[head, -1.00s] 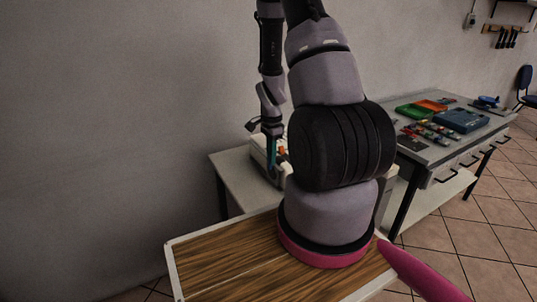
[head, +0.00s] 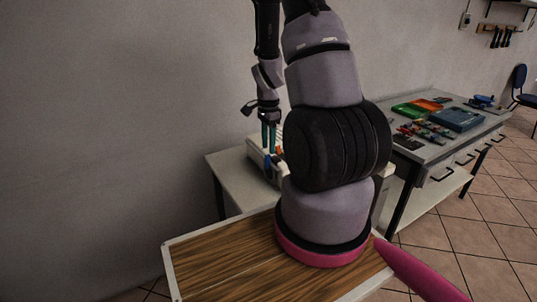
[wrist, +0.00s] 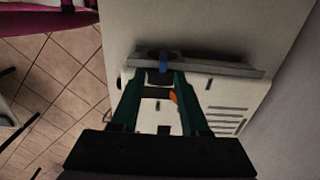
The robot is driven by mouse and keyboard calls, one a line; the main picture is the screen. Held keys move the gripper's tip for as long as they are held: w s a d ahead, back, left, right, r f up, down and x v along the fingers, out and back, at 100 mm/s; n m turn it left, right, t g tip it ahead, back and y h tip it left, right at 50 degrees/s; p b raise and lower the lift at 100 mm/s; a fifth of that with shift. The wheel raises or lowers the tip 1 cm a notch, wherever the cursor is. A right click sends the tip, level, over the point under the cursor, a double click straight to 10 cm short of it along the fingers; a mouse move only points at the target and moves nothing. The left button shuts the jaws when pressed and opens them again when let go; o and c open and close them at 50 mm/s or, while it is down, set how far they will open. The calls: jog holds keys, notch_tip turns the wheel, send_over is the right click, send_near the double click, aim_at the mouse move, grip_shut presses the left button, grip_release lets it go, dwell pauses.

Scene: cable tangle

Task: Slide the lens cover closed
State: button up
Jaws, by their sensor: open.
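A pale device (head: 257,157) stands on the small white table, mostly hidden behind my arm in the head view. In the wrist view its pale slotted body (wrist: 232,100) lies beyond my fingers, with a grey bar (wrist: 208,66) across it. A small blue part (wrist: 163,63) and a dark part sit on the bar. An orange part (wrist: 173,97) shows between my fingers. I cannot tell which part is the lens cover. My gripper (head: 268,147) is over the device, pointing down. In the wrist view my gripper (wrist: 161,80) is open, its teal fingers apart, tips near the bar, with nothing clearly held.
The small white table (head: 228,172) is against the wall. A grey workbench (head: 412,165) with trays and small items stands at the right. A white-edged wooden surface (head: 215,265) is in front.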

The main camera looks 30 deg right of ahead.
notch_tip(320, 180, up, 6)
jog(key=shift+f, duration=0.25)
dwell(0.4)
jog(key=s+a+r+n+t+y, duration=0.1)
jog(key=s+a+r+n+t, duration=0.2)
jog(key=r, duration=0.6)
jog(key=a+r+n+t, duration=0.1)
jog(key=a+r+n, duration=0.3)
jog(key=r, duration=0.6)
jog(key=s+a+r+n+t, duration=0.1)
jog(key=s+a+r+n, duration=0.2)
jog(key=s+r, duration=0.2)
jog(key=s+a+r+n+t+y, duration=0.1)
jog(key=s+a+r+n+t, duration=0.1)
jog(key=s+r, duration=0.4)
jog(key=shift+s+a+r+n, duration=0.15)
jog(key=shift+s+a+n, duration=0.25)
jog(key=shift+a+n, duration=0.45)
jog(key=shift+d, duration=0.15)
